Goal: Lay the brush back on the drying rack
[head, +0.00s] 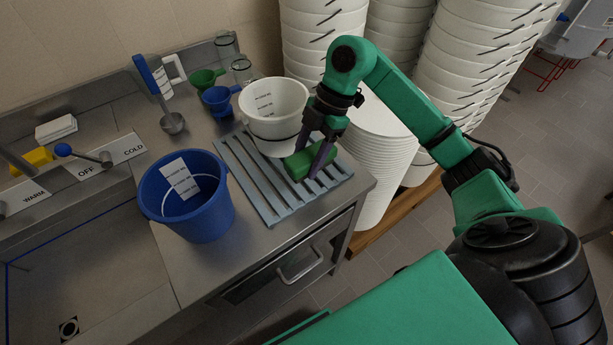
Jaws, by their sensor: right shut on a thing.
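The drying rack (242,180) is a light blue-grey slatted rack lying on the steel counter. The brush (297,166) shows as a green block at the rack's right part. My right gripper (318,165) points down over the rack, with its dark fingers shut on the brush. The brush is at or just above the slats; I cannot tell whether it touches them. The fingers hide part of the brush. My left gripper is out of view.
A white bucket (272,112) stands at the rack's back edge, close to my right gripper. A blue bucket (188,199) stands left of the rack. Blue (219,100) and green (205,79) funnels and a ladle (171,122) are behind. Stacked white tubs (368,170) stand to the right.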

